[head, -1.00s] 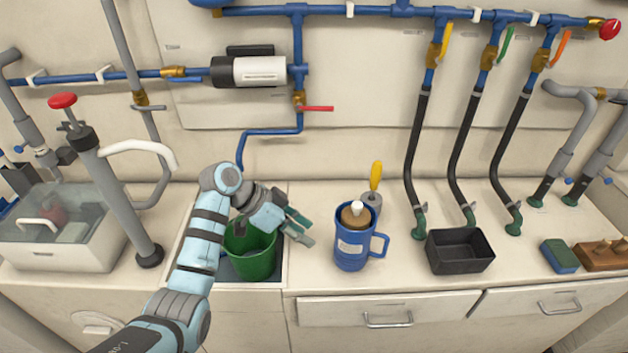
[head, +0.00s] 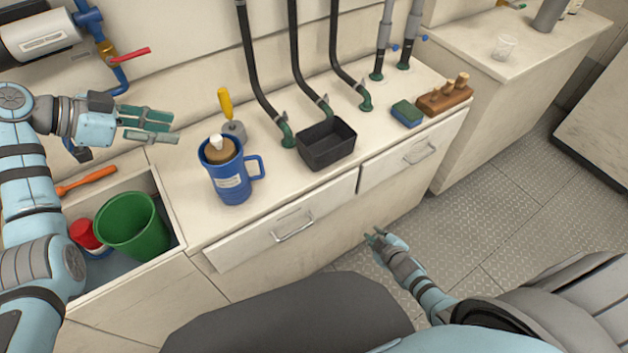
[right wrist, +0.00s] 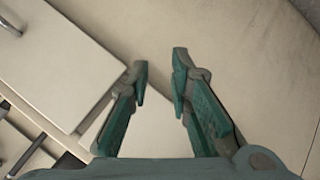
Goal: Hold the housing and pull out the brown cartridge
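The housing is a blue mug-shaped body (head: 231,185) with a side handle and a pale label, standing upright on the counter. The brown cartridge (head: 221,152), with a white knob on top, sits inside it and shows only at the open mouth. My left gripper (head: 174,132) is open and empty, left of the housing and apart from it. My right gripper (head: 374,236) is low in front of the drawers, well away from the housing. In the right wrist view its fingers (right wrist: 159,60) are apart with nothing between them.
A yellow-handled tool (head: 226,105) stands right behind the housing. A black tray (head: 327,147), black hoses and a blue-green sponge (head: 407,113) lie to the right. An open bin at left holds a green bucket (head: 132,226). The drawer front (head: 285,225) is below the housing.

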